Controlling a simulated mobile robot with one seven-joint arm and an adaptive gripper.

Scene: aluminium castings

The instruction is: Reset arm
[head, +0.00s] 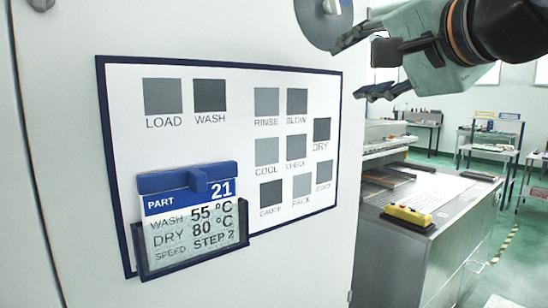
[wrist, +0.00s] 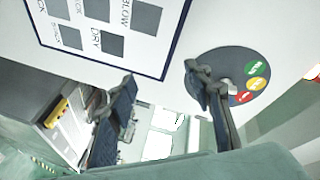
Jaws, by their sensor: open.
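My gripper (head: 360,66) is at the upper right of the head view, in front of the white panel's right edge. Its fingers are spread and nothing is between them. In the wrist view my gripper (wrist: 165,105) shows two dark fingers wide apart, with bright background between them. The arm reaches in from the upper right of the head view, and most of it is out of frame.
A blue-framed board (head: 220,100) on the white panel holds a Part 21 card (head: 195,222) in a dark holder. A grey disc (wrist: 231,62) with coloured labels is close to one finger. A metal bench (head: 400,262) carries a yellow control box (head: 408,215).

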